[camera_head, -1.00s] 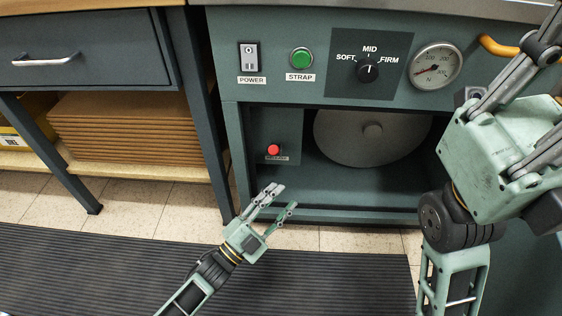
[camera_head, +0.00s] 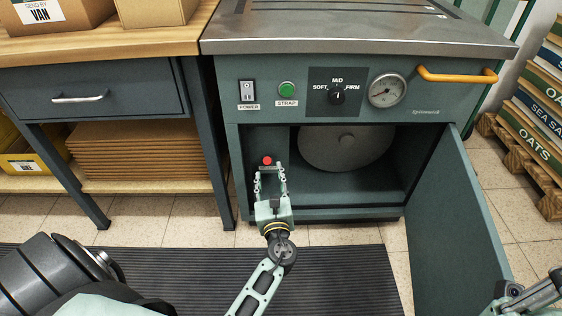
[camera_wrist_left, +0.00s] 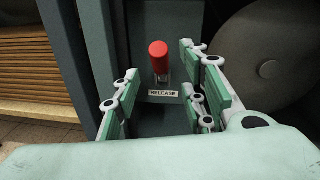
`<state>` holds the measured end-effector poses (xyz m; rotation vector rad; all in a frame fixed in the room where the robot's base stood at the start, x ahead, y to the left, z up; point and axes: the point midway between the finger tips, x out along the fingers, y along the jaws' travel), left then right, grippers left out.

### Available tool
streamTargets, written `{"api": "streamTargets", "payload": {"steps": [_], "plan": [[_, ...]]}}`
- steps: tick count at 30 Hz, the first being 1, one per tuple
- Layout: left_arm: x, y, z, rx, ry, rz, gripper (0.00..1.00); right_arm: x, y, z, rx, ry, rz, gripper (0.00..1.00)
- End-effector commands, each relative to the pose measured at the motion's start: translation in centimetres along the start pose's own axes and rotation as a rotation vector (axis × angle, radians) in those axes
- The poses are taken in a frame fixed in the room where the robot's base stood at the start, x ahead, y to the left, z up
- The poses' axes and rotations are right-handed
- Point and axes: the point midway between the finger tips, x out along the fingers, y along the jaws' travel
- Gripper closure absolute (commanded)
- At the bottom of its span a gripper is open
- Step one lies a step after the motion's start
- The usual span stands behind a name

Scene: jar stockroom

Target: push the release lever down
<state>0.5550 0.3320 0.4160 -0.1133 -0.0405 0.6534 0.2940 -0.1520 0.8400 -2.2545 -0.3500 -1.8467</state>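The release lever has a red knob (camera_head: 267,160) and sits on the inner left panel of the machine's open lower compartment. In the left wrist view the red knob (camera_wrist_left: 158,50) stands above a label reading RELEASE (camera_wrist_left: 163,94). My left gripper (camera_head: 271,172) is in front of the compartment, just below the knob in the head view. Its fingers are spread apart with nothing between them, and the knob shows beyond and between them (camera_wrist_left: 160,85). I see no contact. My right gripper (camera_head: 530,298) is only partly in view at the lower right corner; its fingertips are hard to make out.
The strapping machine (camera_head: 300,52) has an open door (camera_head: 460,215) on the right and a grey reel (camera_head: 345,148) inside. A workbench (camera_head: 100,45) with a drawer and stacked cardboard stands left. A dark mat (camera_head: 190,275) covers the floor.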

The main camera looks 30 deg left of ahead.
Motion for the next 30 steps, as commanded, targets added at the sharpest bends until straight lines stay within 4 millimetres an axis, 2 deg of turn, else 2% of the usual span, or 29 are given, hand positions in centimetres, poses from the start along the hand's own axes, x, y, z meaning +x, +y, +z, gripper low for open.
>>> {"api": "streamTargets", "payload": {"steps": [9, 15, 25, 30], "plan": [[4.8, 0.0, -0.2, -0.002, -0.002, 0.001, 0.61, 0.2, -0.1, 0.2, -0.004, 0.037, -0.016, 1.00], [7.0, -0.1, -0.2, -0.003, 0.000, -0.001, 0.61, 0.6, -0.1, 0.4, -0.006, 0.050, -0.025, 1.00], [7.5, -0.1, -0.1, -0.003, 0.001, -0.002, 0.61, 1.0, -0.1, 0.3, -0.007, 0.062, -0.028, 1.00], [7.4, -0.1, -0.1, -0.003, 0.001, -0.002, 0.75, 1.0, -0.1, 0.2, -0.008, 0.064, -0.025, 1.00]]}}
